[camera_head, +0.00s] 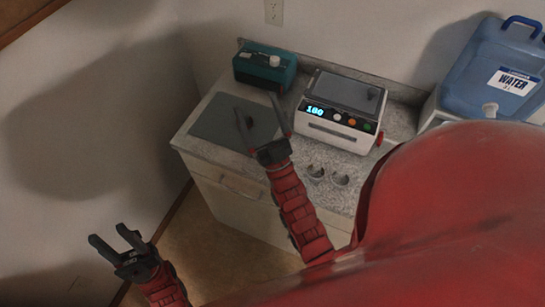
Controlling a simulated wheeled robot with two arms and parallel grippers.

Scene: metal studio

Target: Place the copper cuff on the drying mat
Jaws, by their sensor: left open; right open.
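The drying mat appears to be the flat grey-green sheet (213,118) on the left part of the counter. Two small ring-like pieces, one on the left (315,173) and one on the right (340,179), sit near the counter's front edge. Both look greyish, and I cannot tell which, if either, is the copper cuff. My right gripper (256,104) is open and empty, over the right side of the mat in the picture; its height is unclear. My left gripper (106,234) is open and empty, off the counter at the lower left.
A white device with a lit display (343,115) stands behind the rings. A teal box (265,67) is at the back left of the counter. A blue water jug (494,66) stands at the right. My red body hides the lower right.

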